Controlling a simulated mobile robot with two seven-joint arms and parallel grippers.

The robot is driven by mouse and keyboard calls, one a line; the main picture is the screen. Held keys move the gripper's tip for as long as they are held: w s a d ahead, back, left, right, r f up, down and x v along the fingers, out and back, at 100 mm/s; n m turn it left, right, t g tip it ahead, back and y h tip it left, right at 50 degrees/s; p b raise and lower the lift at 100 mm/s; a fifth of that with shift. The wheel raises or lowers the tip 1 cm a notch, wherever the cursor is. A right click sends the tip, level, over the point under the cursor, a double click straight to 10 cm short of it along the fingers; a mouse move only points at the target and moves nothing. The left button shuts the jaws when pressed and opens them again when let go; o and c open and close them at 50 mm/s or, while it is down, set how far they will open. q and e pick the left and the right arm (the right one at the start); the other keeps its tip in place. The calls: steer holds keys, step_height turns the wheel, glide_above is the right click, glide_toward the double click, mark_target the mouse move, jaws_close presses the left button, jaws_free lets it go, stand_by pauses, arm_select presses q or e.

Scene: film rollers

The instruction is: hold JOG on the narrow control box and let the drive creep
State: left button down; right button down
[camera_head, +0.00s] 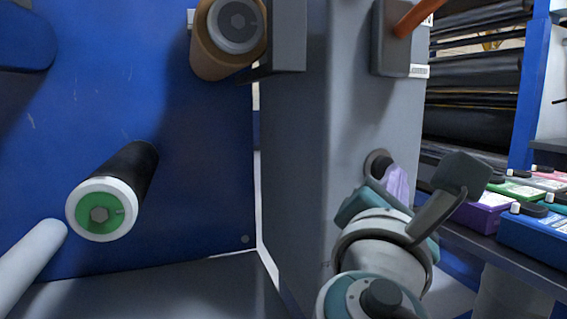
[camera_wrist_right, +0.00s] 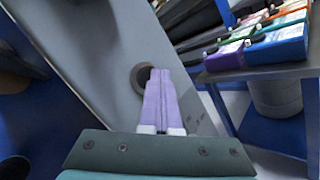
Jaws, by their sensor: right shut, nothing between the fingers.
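A tall grey housing (camera_head: 345,115) stands in the middle of the head view. On its face is a dark round fitting with a lighter rim (camera_head: 376,160), also seen in the right wrist view (camera_wrist_right: 139,76). I cannot read a JOG label or tell whether this fitting is the button. My right gripper (camera_head: 391,170) has its purple fingers shut and empty. Their tips are at the fitting, partly overlapping it in the right wrist view (camera_wrist_right: 159,74); I cannot tell whether they touch. My left gripper is not in view.
A grey box with an orange lever (camera_head: 410,18) juts from the housing, upper right. A black roller with a green end (camera_head: 100,213) and a brown roller (camera_head: 212,55) stick out from the blue panel (camera_head: 200,190). Coloured boxes (camera_head: 545,230) lie on a bench at right.

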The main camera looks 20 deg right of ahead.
steer(key=shift+s, duration=0.6)
steer(key=shift+s+d+p, duration=0.15)
steer(key=shift+s+p, duration=0.45)
steer(key=shift+s, duration=0.65)
steer(key=shift+s+d+p, duration=0.1)
steer(key=shift+s+p, duration=0.45)
steer(key=shift+s, duration=0.7)
steer(key=shift+r, duration=0.1)
